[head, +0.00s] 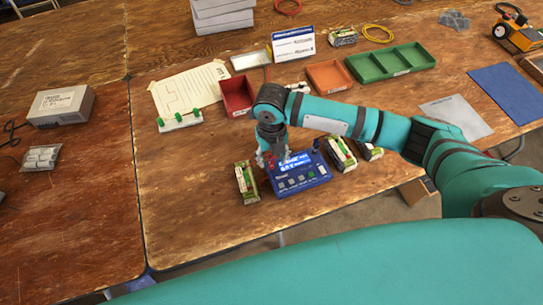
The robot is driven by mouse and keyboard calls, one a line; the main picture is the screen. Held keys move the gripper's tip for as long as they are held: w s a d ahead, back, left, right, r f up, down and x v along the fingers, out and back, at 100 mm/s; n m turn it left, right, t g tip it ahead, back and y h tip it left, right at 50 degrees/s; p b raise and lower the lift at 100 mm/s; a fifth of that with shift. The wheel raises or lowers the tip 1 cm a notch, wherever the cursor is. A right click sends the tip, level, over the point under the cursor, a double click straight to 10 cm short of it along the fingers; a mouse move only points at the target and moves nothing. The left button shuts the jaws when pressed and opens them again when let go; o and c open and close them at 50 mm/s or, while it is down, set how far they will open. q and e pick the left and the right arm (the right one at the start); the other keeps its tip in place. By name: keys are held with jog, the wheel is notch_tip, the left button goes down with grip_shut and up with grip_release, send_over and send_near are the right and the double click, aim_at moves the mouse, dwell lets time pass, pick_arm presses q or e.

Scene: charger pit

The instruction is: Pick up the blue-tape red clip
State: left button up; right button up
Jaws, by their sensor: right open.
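My right gripper (270,150) is open and points down, just above the back left edge of a blue charger (300,178) with a lit display. Small red and white bits show around its fingertips, but they are too small to tell whether one is the blue-tape red clip. I cannot make out blue tape on any clip. The gripper and wrist hide part of the charger's back edge. My left gripper is not in view.
Battery packs stand left (246,182) and right (340,154) of the charger. Behind are a red bin (237,95), an orange bin (328,76) and a green divided tray (392,62). The table's front left is clear.

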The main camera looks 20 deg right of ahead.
jog(key=shift+f, duration=0.45)
grip_shut()
jog(key=shift+r, duration=0.55)
jog(key=shift+s+a+r+b, duration=0.15)
jog(key=shift+s+r+b, duration=0.15)
jog(key=shift+r, duration=0.3)
jog(key=shift+s+a+r+b, duration=0.1)
jog(key=shift+s+r+b, duration=0.15)
jog(key=shift+r, duration=0.35)
jog(key=s+a+b, duration=0.1)
jog(key=s+a, duration=0.1)
jog(key=s, duration=0.5)
jog(key=s+a+r, duration=0.1)
jog(key=s+a, duration=0.2)
jog(key=s, duration=0.4)
jog(key=shift+r+b, duration=0.25)
jog(key=shift+b, duration=0.1)
